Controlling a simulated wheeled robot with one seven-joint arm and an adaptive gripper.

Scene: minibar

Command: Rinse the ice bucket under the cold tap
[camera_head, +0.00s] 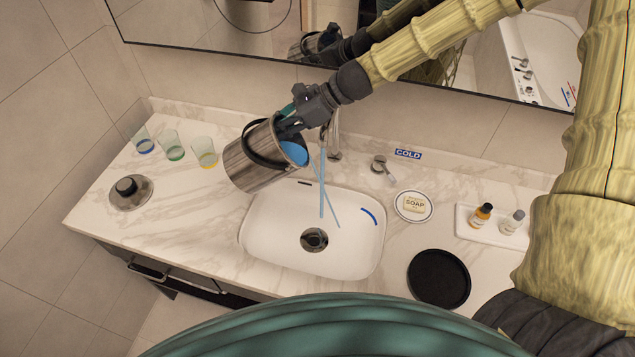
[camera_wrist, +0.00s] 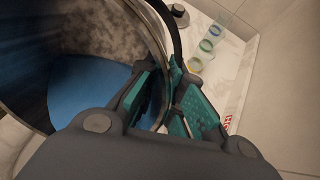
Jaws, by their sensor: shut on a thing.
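The steel ice bucket (camera_head: 252,163) is held in the air above the left rear of the sink basin (camera_head: 265,240), tilted with its mouth to the right. Blue water shows inside it, also in the wrist view (camera_wrist: 85,90). My gripper (camera_head: 290,121) is shut on the bucket's rim; its teal finger pads (camera_wrist: 165,97) clasp the wall. The tap spout (camera_head: 335,138) stands just right of the bucket, partly hidden by my gripper. The tap handle (camera_head: 380,166) is beside the COLD label (camera_head: 408,154). Thin blue streams (camera_head: 321,190) fall into the basin; whether from spout or bucket I cannot tell.
Several glasses (camera_head: 173,145) and a knobbed lid (camera_head: 130,191) stand on the counter at left. A soap dish (camera_head: 414,206), a tray (camera_head: 470,230) with two bottles and a black round mat (camera_head: 439,279) lie at right. A mirror (camera_head: 190,28) hangs behind.

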